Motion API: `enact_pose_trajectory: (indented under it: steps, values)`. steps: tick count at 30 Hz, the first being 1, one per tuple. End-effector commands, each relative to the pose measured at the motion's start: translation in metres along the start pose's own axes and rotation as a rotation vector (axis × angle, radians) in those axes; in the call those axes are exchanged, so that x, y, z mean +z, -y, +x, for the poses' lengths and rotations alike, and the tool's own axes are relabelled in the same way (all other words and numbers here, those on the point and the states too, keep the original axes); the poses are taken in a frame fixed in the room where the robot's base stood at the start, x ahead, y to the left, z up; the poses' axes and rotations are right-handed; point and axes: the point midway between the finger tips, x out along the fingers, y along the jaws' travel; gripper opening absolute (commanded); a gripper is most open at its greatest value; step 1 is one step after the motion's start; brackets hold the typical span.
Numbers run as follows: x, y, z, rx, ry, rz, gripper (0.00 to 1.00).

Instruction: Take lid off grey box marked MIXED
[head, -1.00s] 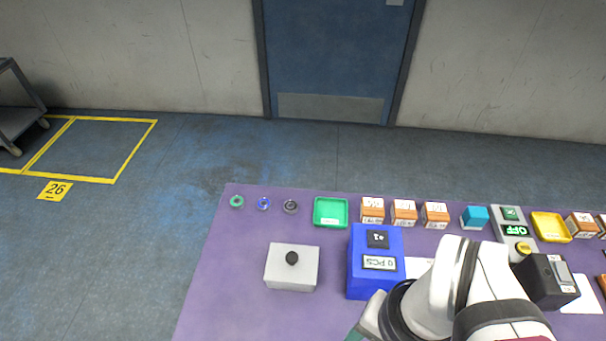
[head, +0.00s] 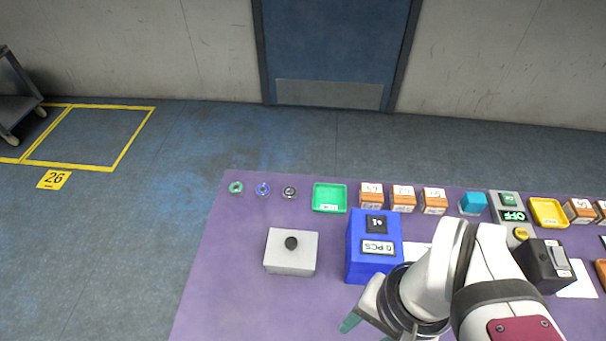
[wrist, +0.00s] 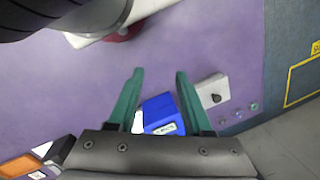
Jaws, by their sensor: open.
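A light grey box (head: 290,262) with a black round knob (head: 291,242) on its lid stands on the left part of the purple table. The lid is on. I can read no MIXED marking on it. The box also shows in the wrist view (wrist: 211,86), beyond the right finger. My gripper (wrist: 160,73) is open and empty, its two green fingers apart over the table. In the head view only a green fingertip (head: 350,322) shows below the box and to its right; the arm hides the rest.
A blue box (head: 373,255) with a counter display stands just right of the grey box. Behind are three small rings (head: 263,189), a green tray (head: 329,198) and several orange-brown boxes (head: 403,199). The purple table (head: 215,290) is clear left of the grey box.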

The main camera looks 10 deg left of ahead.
Motion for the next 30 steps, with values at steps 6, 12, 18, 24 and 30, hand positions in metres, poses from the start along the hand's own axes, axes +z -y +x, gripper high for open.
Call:
enact_pose_trajectory:
  steps: [6,12,18,24,30]
  values:
    - [0.000,0.000,0.000,0.000,0.000,0.000,0.61]
    - [0.000,0.000,0.000,0.000,0.000,0.000,0.72]
    - [-0.013,0.011,-0.007,0.025,-0.001,0.044,0.72]
    - [-0.088,0.124,-0.016,0.160,-0.120,0.395,0.72]
    - [-0.105,0.223,0.015,0.154,-0.264,0.649,0.72]
